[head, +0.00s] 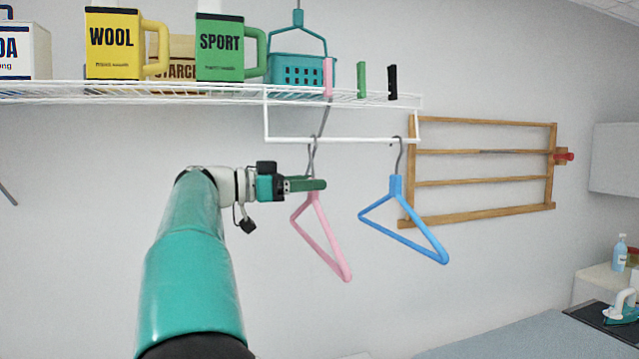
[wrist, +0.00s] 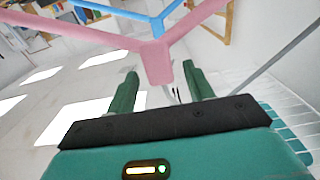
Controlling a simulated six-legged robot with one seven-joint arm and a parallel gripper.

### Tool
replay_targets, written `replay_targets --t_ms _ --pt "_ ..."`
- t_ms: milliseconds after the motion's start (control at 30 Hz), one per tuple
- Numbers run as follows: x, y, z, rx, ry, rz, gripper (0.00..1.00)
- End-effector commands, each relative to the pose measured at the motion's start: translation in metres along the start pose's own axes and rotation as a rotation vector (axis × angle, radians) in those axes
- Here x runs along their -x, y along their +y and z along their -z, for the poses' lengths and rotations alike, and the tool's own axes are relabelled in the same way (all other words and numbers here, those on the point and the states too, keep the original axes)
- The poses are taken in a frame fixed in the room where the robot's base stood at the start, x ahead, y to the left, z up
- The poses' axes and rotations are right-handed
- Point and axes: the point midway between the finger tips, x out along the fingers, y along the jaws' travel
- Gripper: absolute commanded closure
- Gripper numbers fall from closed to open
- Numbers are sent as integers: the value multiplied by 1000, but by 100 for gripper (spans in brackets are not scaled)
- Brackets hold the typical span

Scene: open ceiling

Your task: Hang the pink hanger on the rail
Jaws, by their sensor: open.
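The pink hanger (head: 322,238) is below the white rail (head: 350,139) in the head view, tilted, with its metal hook reaching up to the rail. The hook overlaps the rail there, and I cannot tell for sure that it rests on it. My gripper (head: 306,184) is at the hanger's neck, partly covering it. In the wrist view, the green fingers of my gripper (wrist: 160,74) are apart, and the pink hanger's neck (wrist: 156,62) shows between and just beyond their tips. The fingers do not appear closed on it.
A blue hanger (head: 396,205) hangs from the rail to the right. The wire shelf (head: 200,94) above holds boxes, a teal basket (head: 297,70) and clothes pegs. A wooden rack (head: 480,212) is on the wall at right. A table (head: 530,340) is low at right.

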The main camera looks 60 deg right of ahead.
Motion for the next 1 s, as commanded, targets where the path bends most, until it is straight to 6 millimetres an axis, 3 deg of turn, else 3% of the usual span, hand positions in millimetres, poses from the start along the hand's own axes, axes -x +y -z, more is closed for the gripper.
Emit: replay_targets --t_ms 200,433,633,1000 --pt "51 -1 0 0 0 3 48" --pt "92 -1 0 0 0 2 48" --pt "105 0 0 0 1 -1 48" --pt "104 -4 6 -30 28 55 48"
